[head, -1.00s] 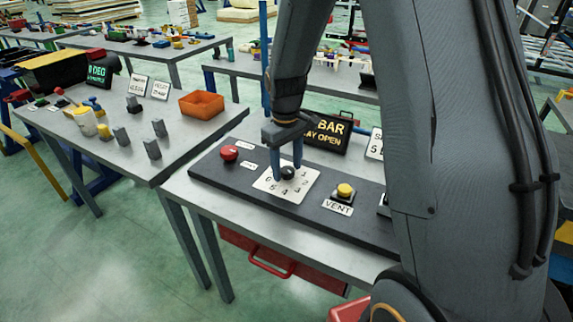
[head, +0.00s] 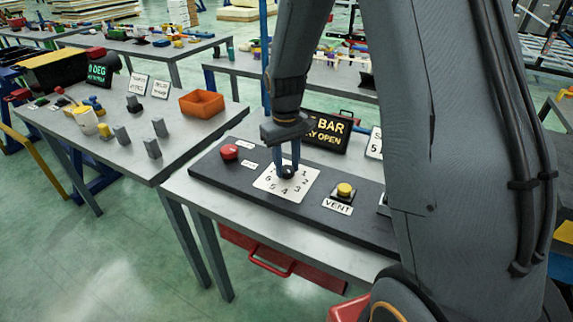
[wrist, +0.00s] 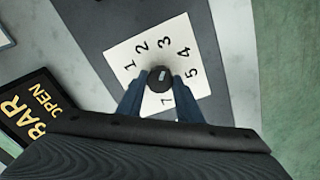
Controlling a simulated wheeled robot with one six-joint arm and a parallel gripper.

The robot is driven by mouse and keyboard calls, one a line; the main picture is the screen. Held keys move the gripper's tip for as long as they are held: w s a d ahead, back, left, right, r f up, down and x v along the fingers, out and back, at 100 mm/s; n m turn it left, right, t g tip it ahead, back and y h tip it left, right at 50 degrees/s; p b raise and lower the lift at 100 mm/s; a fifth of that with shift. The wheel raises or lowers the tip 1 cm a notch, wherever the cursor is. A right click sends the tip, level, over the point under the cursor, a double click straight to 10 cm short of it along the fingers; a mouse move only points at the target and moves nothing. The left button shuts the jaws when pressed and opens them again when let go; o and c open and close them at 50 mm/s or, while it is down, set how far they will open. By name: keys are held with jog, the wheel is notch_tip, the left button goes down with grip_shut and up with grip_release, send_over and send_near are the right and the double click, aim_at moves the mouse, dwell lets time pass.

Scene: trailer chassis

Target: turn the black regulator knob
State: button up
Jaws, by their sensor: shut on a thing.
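The black regulator knob (head: 288,172) sits at the middle of a white square dial plate (head: 275,188) with numbers around it. In the wrist view the round knob (wrist: 159,78) has a light pointer mark near its top edge, toward the numbers 2 and 3. My gripper (head: 289,168) comes down from above and is shut on the knob, one blue finger on each side. In the wrist view my gripper (wrist: 160,90) covers the lower part of the dial plate (wrist: 125,50), and some numbers are partly hidden.
The dark panel (head: 225,178) also carries a red mushroom button (head: 229,152) to the left and a yellow button (head: 345,189) by a VENT label (head: 338,208) to the right. A BAR display (head: 326,131) stands behind, partly hidden by my arm.

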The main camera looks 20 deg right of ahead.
aim_at(286, 169)
jog(key=m, duration=0.5)
jog(key=shift+m, duration=0.4)
dwell(0.3)
jog(key=o, duration=1)
jog(key=shift+o, duration=0.2)
jog(key=shift+r, duration=0.1)
jog(key=shift+a+r+b, duration=0.1)
jog(key=shift+r+b, duration=0.75)
jog(key=shift+r, duration=3)
jog(key=s+f+n+t+b, duration=0.1)
jog(key=s+f+n, duration=0.2)
jog(key=s, duration=1.4)
jog(key=shift+f, duration=0.8)
